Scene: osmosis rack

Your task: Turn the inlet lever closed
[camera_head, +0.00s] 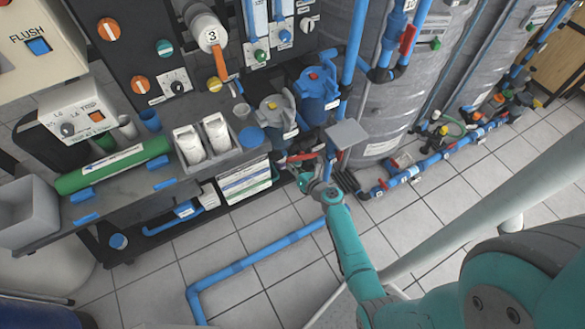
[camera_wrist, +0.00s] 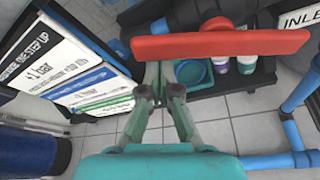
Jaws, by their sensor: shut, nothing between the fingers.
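The inlet lever (camera_wrist: 220,43) is a long flat red handle. In the wrist view it lies nearly level across the upper picture, on a dark valve body, near a white label (camera_wrist: 302,17) of which "INLE" shows. In the head view the red lever (camera_head: 302,157) is small, low on the rack below the blue filter housing. My gripper (camera_wrist: 159,72) is shut and empty. Its fingertips are at the lever's lower edge in the wrist view, left of its middle; I cannot tell whether they touch. In the head view my gripper (camera_head: 308,168) is beside the lever, partly hidden by my wrist.
A grey square plate (camera_head: 347,134) stands right of the lever. Blue pipes (camera_head: 262,256) run along the tiled floor. A sign panel (camera_wrist: 70,70) is left of my gripper, and a dark tray with bottles (camera_wrist: 220,65) lies behind the lever. Open floor lies in front.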

